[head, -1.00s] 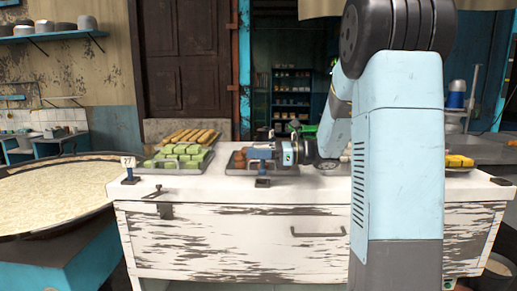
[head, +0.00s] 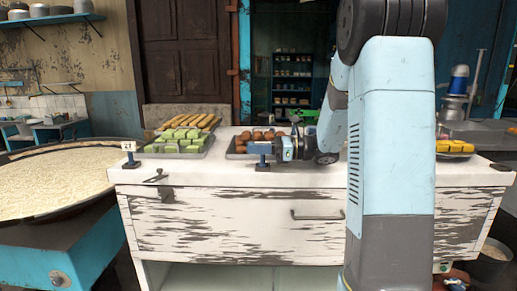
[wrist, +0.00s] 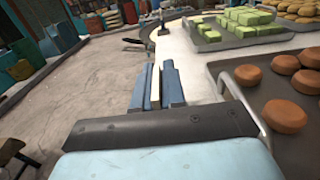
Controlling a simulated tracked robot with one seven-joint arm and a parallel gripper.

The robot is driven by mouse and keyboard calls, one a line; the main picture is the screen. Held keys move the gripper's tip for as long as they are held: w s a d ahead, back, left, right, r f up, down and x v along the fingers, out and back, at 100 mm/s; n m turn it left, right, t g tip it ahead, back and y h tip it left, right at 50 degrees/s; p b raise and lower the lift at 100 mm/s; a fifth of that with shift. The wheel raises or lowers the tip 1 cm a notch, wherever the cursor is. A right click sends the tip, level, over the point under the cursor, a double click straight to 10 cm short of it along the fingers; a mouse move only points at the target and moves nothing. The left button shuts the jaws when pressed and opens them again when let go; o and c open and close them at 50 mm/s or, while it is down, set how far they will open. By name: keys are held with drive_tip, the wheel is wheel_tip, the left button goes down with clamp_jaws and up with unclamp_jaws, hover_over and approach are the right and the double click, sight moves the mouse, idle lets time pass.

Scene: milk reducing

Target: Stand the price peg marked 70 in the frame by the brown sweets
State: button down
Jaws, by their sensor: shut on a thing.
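My gripper (head: 259,148) is over the near edge of the white counter, pointing left, just in front of the tray of brown sweets (head: 265,135). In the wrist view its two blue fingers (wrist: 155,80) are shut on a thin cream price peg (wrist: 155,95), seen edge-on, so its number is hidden. A small dark blue frame (head: 262,166) stands on the counter directly below the gripper in the head view. I cannot tell whether the peg touches it. The brown sweets also lie at the right of the wrist view (wrist: 285,115).
Another blue stand with a white number card (head: 129,147) is at the counter's left corner. A tray of green sweets (head: 180,141) lies left of the brown ones, with long yellow-brown sweets behind. Yellow sweets (head: 453,147) are at the right. A large milk pan (head: 55,180) stands left.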

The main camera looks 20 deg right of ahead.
drive_tip(key=shift+f, duration=0.15)
idle(0.5)
drive_tip(key=c, duration=1.1)
unclamp_jaws()
drive_tip(key=v, duration=1.4)
drive_tip(key=s+a+n+g+h, duration=0.5)
drive_tip(key=s+a+n+h, duration=0.3)
drive_tip(key=s+a, duration=0.45)
drive_tip(key=s+n+t+h, duration=0.1)
drive_tip(key=s+n+h, duration=0.2)
drive_tip(key=s+n, duration=0.1)
drive_tip(key=s+d+n+t+h, duration=0.1)
drive_tip(key=s+n+t+h, duration=0.1)
drive_tip(key=s+n+h, duration=0.1)
drive_tip(key=s+n+t+h, duration=0.2)
drive_tip(key=s+n+h, duration=0.1)
drive_tip(key=s+n, duration=0.2)
drive_tip(key=shift+d+n, duration=0.25)
drive_tip(key=shift+n, duration=0.55)
